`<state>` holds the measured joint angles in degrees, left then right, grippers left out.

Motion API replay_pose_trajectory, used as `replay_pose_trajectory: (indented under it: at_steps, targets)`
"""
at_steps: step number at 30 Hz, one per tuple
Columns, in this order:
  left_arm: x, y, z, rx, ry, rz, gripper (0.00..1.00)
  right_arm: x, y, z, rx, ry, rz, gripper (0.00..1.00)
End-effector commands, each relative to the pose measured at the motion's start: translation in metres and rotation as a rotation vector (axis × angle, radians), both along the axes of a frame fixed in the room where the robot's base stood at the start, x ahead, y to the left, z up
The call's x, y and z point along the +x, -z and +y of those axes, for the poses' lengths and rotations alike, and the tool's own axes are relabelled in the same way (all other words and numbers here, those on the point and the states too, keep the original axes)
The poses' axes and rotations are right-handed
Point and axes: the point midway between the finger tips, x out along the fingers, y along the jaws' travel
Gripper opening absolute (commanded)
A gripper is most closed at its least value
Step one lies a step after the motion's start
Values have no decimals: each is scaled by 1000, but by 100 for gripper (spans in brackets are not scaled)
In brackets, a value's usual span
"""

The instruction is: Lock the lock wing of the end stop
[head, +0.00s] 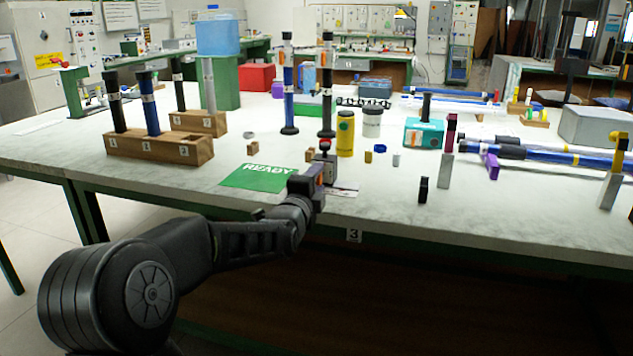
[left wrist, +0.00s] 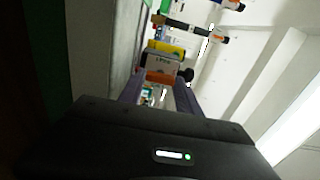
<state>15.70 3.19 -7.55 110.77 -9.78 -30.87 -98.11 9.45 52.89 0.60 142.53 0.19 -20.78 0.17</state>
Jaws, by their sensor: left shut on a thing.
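The end stop (head: 326,157) is a small block with a dark knob on top, near the table's front edge. In the left wrist view the end stop (left wrist: 163,64) shows a white labelled face and a black knob at its right. An orange strip, which looks like the lock wing (left wrist: 160,78), lies across its near side. My left gripper (left wrist: 157,90) is shut on this orange part, its fingers on either side. In the head view my left gripper (head: 318,181) hides much of the end stop. The wing's exact angle cannot be told. My right gripper is out of view.
A green READY mat (head: 257,178) lies left of the gripper. Wooden rod racks (head: 160,147) stand at the left. Upright rods (head: 288,90) and a yellow cylinder (head: 345,134) stand behind the end stop. Small blocks (head: 423,190) and posts stand to the right.

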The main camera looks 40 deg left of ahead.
Motion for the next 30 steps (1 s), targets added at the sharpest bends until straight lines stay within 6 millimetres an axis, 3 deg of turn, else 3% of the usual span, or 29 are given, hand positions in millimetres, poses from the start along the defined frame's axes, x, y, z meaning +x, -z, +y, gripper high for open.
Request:
replay_pose_trajectory:
  at_steps: [17,18,25,30]
  targets:
    - [0,1,0,40,1,17,0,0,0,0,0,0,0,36]
    - [0,1,0,40,1,17,43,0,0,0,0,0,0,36]
    - [0,1,0,39,0,16,62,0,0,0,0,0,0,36]
    - [0,2,0,38,0,18,62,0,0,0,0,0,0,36]
